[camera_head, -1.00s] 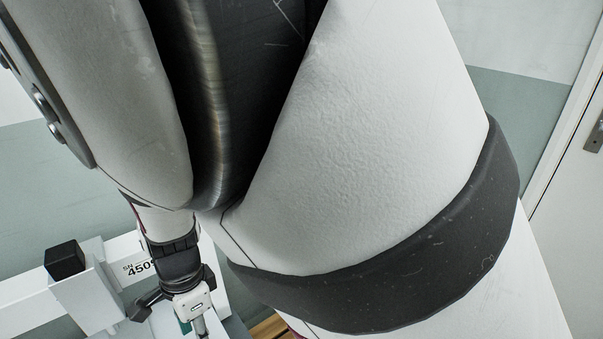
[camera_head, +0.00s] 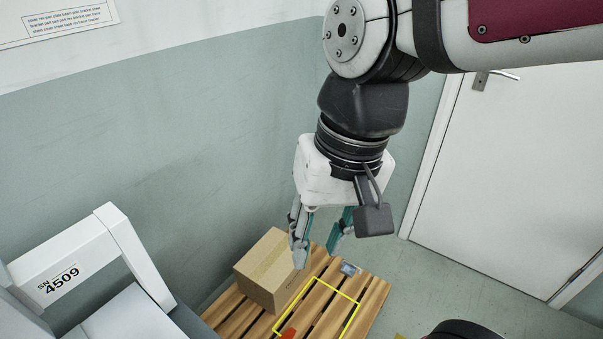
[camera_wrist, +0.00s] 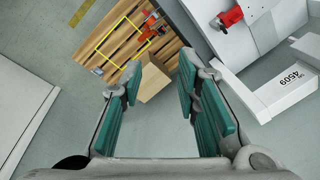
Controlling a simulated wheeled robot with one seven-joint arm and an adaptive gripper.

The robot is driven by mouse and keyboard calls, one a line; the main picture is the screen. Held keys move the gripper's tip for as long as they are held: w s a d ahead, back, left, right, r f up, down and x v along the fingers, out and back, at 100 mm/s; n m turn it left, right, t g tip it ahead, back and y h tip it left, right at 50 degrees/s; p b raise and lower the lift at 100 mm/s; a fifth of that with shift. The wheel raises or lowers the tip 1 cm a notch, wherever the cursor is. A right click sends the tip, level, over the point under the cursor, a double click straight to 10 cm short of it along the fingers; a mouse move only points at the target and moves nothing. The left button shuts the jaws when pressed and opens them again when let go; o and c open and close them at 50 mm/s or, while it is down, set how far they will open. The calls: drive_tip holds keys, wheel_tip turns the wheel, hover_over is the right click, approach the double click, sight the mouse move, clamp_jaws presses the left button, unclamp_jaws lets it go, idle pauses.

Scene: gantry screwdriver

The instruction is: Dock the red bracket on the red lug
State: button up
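My gripper (camera_head: 322,258) hangs fingers-down over the pallet in the head view. In the wrist view its teal-padded fingers (camera_wrist: 163,85) are spread apart with nothing between them; it is open. A red piece (camera_wrist: 150,29) lies at one end of the yellow outline on the pallet, and an orange-red bit of it (camera_head: 289,334) shows at the bottom edge of the head view. Another red piece (camera_wrist: 231,17) sits on the grey-white machine in the wrist view. Both are small, so I cannot tell surely which is the bracket and which the lug.
A cardboard box (camera_head: 270,272) stands on the wooden pallet (camera_head: 374,293) beside the yellow outline, below my gripper. A small grey part (camera_head: 350,269) lies near the outline. The white machine frame marked 4509 (camera_head: 105,236) stands at left. A door (camera_head: 520,170) is at right.

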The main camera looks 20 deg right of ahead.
drive_tip(key=s+d+n+h, duration=0.1)
drive_tip(key=s+d+n, duration=0.1)
drive_tip(key=s+d, duration=0.3)
drive_tip(key=shift+s+t+h, duration=0.3)
drive_tip(key=shift+s+t, duration=0.1)
drive_tip(key=shift+s, duration=0.4)
drive_tip(key=shift+r, duration=0.1)
wheel_tip(320, 180, up, 13)
drive_tip(key=t+p, duration=0.2)
drive_tip(key=p, duration=0.9)
drive_tip(key=shift+d, duration=0.25)
drive_tip(key=shift+w, duration=0.15)
